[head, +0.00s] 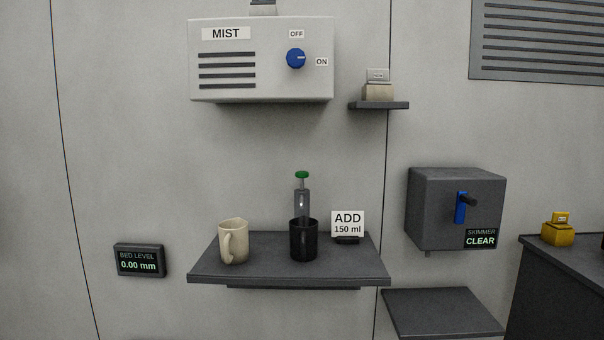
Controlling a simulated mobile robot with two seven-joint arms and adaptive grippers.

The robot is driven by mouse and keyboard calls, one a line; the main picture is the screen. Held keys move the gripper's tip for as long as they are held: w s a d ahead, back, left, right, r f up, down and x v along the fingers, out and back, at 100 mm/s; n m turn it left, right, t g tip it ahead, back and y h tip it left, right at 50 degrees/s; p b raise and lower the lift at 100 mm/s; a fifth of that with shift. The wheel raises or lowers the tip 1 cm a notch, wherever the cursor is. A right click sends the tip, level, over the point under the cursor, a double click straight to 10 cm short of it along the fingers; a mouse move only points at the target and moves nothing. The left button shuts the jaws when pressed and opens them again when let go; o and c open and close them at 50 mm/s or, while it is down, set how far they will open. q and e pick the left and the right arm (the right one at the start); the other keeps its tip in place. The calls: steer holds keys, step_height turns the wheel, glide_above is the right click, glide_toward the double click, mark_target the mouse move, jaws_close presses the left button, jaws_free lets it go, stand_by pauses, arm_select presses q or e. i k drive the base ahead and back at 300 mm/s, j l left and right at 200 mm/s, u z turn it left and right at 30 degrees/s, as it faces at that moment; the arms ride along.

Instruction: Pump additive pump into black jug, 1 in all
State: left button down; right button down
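The additive pump (302,203) stands toward the back of the wall shelf (338,265), with a green top (302,175) and a dark grey body. The black jug (304,243) stands upright in front of it and hides the pump's lower part. A small spout seems to show on the pump's body above the jug; I cannot tell whether it lies over the jug's mouth. A sign (347,223) reading "ADD 150 ml" stands to the right of the jug. Neither gripper is in the head view.
A beige mug (233,241) stands left of the jug. A "MIST" box (262,82) with a blue knob hangs above. A skimmer box (455,209) reading "CLEAR" is at right, over a lower shelf (445,313). A bed level display (139,260) reads 0.00 mm.

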mark_target(301, 175)
steer(key=z, duration=1.65)
steer(key=k+j, duration=0.7)
steer(key=j, duration=0.15)
